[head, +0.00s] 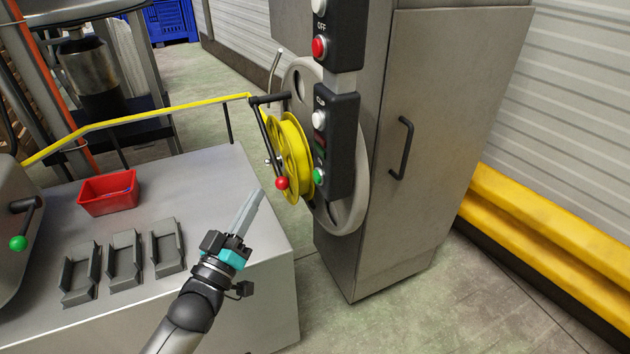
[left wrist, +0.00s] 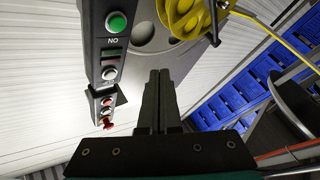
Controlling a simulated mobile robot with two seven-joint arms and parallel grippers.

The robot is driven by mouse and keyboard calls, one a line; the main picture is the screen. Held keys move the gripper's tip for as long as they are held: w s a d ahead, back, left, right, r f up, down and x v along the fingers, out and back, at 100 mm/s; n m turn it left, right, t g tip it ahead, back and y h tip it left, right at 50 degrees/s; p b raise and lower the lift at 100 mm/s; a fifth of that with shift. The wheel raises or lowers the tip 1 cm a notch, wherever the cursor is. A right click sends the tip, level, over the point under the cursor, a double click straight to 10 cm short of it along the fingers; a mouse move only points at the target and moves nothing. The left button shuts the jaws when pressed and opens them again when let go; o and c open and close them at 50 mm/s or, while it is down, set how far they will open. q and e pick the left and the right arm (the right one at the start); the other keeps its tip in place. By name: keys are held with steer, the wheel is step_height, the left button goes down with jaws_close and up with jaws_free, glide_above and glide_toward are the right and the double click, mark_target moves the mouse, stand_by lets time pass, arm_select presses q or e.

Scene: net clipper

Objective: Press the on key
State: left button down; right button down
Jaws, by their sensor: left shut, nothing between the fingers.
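The on key is a green button (head: 319,176) at the bottom of the lower black control box (head: 343,150) on the grey cabinet. In the left wrist view the green button (left wrist: 117,22) shows at the upper left, beside a label that appears upside down. My left gripper (head: 257,194) is shut and empty, above the right end of the metal table and to the left of the button, apart from it. In the left wrist view its fingers (left wrist: 159,74) point up the picture, right of and below the button. My right gripper is not in view.
A yellow reel (head: 291,155) with a red-knobbed crank stands just left of the control box, close to the gripper. An upper box holds a red button (head: 320,46). A red bin (head: 107,194) and several grey holders sit on the table (head: 215,290).

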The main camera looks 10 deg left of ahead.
mark_target(317, 177)
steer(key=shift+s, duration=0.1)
